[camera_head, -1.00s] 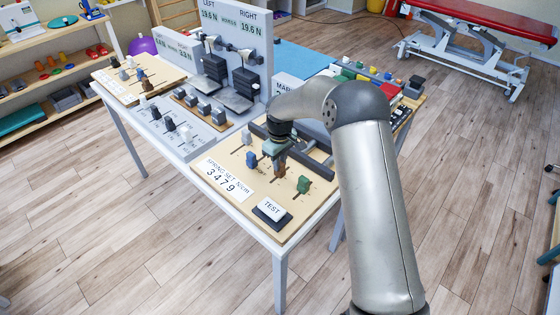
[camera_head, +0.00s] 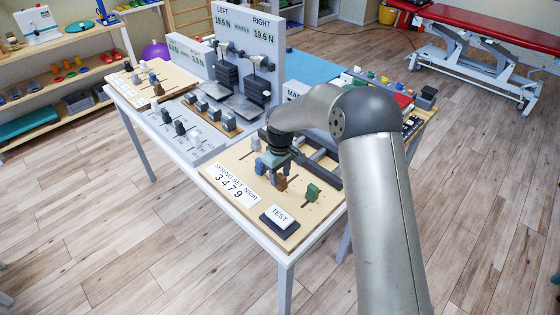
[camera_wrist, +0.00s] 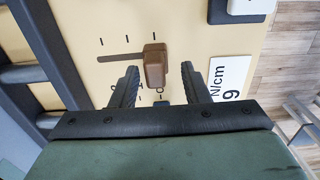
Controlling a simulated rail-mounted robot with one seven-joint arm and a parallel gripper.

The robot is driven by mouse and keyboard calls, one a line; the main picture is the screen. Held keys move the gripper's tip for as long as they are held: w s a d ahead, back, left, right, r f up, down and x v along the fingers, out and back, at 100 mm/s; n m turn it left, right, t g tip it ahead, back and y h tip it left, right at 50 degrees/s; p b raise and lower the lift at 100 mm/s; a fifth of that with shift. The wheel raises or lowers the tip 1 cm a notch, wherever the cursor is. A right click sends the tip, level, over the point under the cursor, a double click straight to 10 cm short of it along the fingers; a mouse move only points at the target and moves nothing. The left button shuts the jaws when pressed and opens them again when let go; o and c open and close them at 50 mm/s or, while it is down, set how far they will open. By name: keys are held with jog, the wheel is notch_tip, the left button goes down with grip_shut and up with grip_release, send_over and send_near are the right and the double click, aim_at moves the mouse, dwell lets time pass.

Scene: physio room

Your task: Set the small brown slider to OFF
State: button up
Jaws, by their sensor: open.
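A small brown slider (camera_wrist: 154,65) stands up from a pale panel in the wrist view, at the right end of a dark slot with tick marks. It also shows in the head view (camera_head: 282,183), between a blue slider (camera_head: 259,166) and a green slider (camera_head: 313,192). My gripper (camera_wrist: 160,68) is open, one finger on each side of the brown slider in the wrist view, with visible gaps. I cannot tell how far the fingertips reach down beside it. In the head view, my gripper (camera_head: 275,166) is low over the panel, just behind the slider. Any OFF label is unreadable.
A white TEST button (camera_head: 280,215) on a dark base is at the panel's front, beside the card reading 3479 (camera_head: 230,185). Dark bars (camera_head: 322,170) lie behind the sliders. Another small brown slider (camera_head: 158,89) stands on the far left board. Weight stacks (camera_head: 240,90) stand behind.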

aim_at(281, 177)
notch_tip(281, 177, up, 17)
jog(key=b, duration=0.2)
dwell(0.3)
jog(key=s+d+r+m, duration=0.2)
jog(key=s+d+m, duration=0.3)
jog(key=s+d, duration=1.15)
jog(key=s+d+f+m, duration=0.2)
jog(key=s, duration=0.6)
jog(key=s+d+f+m, duration=0.2)
jog(key=s+f+m, duration=0.1)
jog(key=s, duration=0.6)
jog(key=shift+s+f+t, duration=0.3)
jog(key=shift+f, duration=0.05)
